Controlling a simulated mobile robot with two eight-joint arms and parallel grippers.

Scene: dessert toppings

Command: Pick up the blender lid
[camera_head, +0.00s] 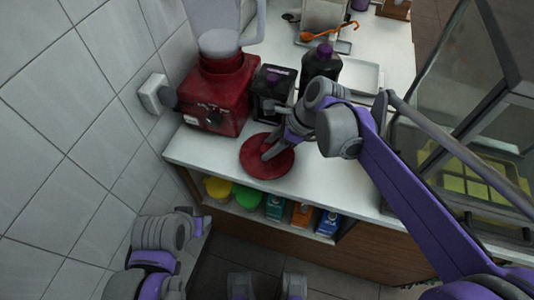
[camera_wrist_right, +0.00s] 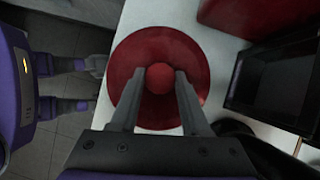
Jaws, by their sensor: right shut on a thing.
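The blender lid (camera_head: 258,160) is a red disc on the white counter, near its front edge. In the right wrist view the lid (camera_wrist_right: 188,50) shows a round red knob (camera_wrist_right: 160,77) at its middle. My right gripper (camera_head: 272,151) is over the lid, and its fingers (camera_wrist_right: 158,82) are shut on the knob from both sides. The lid looks flat; I cannot tell whether it touches the counter. The red blender base (camera_head: 222,95) stands behind it against the tiled wall.
A black device (camera_head: 268,92) and a dark bottle (camera_head: 321,63) stand just behind my right gripper. A white tray (camera_head: 362,76) lies further right. A glass display case (camera_head: 470,120) stands at the right. Below the counter, an open shelf holds colourful containers (camera_head: 247,197).

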